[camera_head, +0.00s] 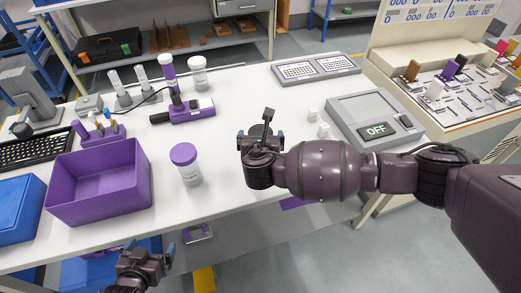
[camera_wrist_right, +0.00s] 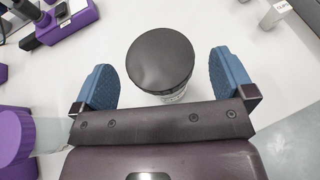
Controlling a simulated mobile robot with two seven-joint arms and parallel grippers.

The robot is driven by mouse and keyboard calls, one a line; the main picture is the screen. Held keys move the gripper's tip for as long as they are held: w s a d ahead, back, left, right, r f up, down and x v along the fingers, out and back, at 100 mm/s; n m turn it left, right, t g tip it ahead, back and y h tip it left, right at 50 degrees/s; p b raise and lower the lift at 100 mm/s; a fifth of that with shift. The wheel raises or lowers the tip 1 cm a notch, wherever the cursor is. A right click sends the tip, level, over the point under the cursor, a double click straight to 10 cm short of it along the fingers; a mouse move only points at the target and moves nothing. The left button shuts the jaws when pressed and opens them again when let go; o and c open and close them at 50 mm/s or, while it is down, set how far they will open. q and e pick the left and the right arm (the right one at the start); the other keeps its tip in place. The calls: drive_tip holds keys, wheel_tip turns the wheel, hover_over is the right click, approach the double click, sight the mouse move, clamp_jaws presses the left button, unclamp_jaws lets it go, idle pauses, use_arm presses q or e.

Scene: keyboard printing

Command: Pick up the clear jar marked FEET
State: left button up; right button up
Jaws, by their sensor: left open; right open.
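In the right wrist view a jar with a dark round lid (camera_wrist_right: 161,56) stands between the blue-padded fingers of my right gripper (camera_wrist_right: 164,78). The fingers are open, with a gap on each side of the lid. Little of the jar's body shows and I cannot read its label. In the head view my right gripper (camera_head: 261,140) is over the table and hides this jar. A clear jar with a purple lid (camera_head: 187,166) stands to its left; its label is too small to read. My left gripper (camera_head: 150,250) is open and empty below the table's front edge.
A purple bin (camera_head: 97,185) and a blue bin (camera_head: 15,210) are at the left. A white-lidded jar (camera_head: 198,75), tubes and a purple device (camera_head: 183,111) stand further back. A grey panel reading OFF (camera_head: 376,130) and small white blocks (camera_head: 324,130) lie to the right.

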sight(260, 132)
drive_tip(key=shift+x, duration=1.5)
drive_tip(key=c, duration=1.1)
